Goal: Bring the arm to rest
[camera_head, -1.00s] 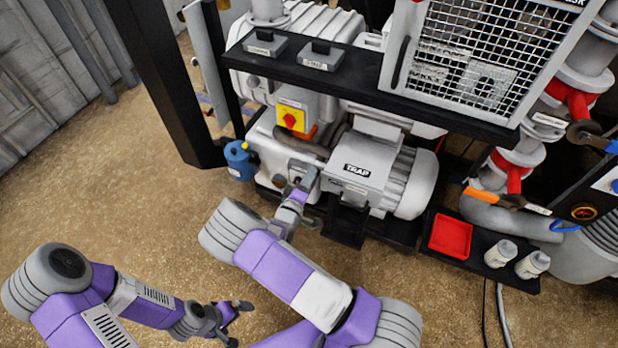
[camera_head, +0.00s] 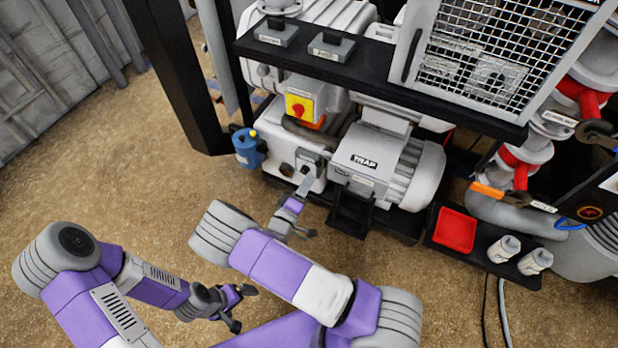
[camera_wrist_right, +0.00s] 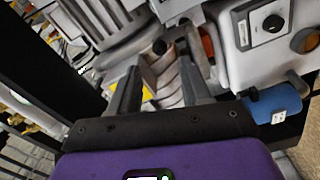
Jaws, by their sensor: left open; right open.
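My right gripper (camera_head: 307,212) is open and empty in the head view, in front of the pump's trap unit (camera_head: 372,158) and above the floor. In the right wrist view its two dark fingers (camera_wrist_right: 160,78) stand apart with nothing held between them; grey machine parts show beyond. My right arm reaches up from the lower edge, bent at the elbow. My left gripper (camera_head: 243,308) is open and empty at the lower middle, over bare floor. My left arm comes in from the lower left.
A black shelf (camera_head: 470,262) holds a red tray (camera_head: 454,230) and two small white jars (camera_head: 503,249). A black post (camera_head: 172,75) stands at left. Floor at left is clear.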

